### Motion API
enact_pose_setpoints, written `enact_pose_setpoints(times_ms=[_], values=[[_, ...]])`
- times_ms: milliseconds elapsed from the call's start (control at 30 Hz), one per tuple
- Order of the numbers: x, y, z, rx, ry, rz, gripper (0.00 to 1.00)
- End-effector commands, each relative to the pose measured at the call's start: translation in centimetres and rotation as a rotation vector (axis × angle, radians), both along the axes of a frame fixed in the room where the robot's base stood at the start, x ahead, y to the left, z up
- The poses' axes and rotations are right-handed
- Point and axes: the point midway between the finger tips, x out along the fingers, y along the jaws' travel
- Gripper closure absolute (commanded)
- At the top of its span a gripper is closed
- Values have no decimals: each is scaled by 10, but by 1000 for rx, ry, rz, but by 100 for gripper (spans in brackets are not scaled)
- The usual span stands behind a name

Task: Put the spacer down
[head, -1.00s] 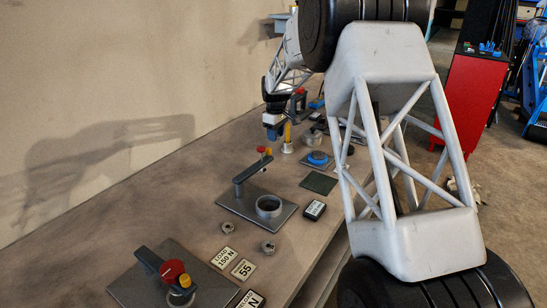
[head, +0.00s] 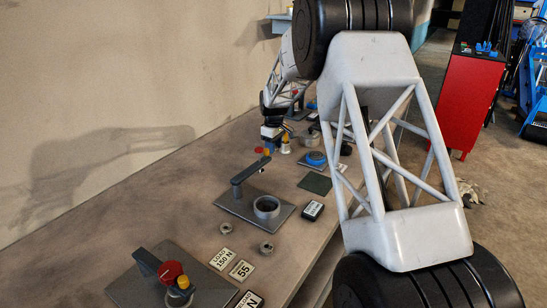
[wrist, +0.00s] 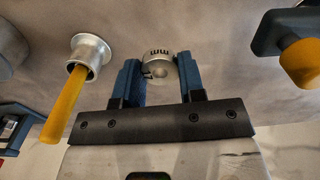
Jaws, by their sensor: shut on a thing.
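My gripper (wrist: 161,85) has its blue fingers shut on the spacer (wrist: 157,66), a small metal ring with "mm" marked on its face. The spacer sits between the fingertips in the wrist view. In the head view my gripper (head: 269,132) is at the far part of the bench (head: 150,218), low, behind the nearer lever fixture's arm. The spacer cannot be made out there. I cannot tell whether it touches the bench top.
A flanged metal cup (wrist: 90,50) with a yellow stick stands left of my gripper in the wrist view. A dark arm with an orange knob (wrist: 303,62) is at right. Two lever fixtures (head: 238,195), several label cards (head: 241,270) and a dark green pad (head: 315,183) lie nearer.

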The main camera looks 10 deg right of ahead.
Motion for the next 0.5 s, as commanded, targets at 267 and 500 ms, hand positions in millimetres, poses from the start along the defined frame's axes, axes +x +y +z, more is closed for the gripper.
enact_pose_setpoints(times_ms=[267, 500], values=[[0, 0, -23, 1, 2, 0, 89], [0, 0, -48, 0, 1, 0, 89]])
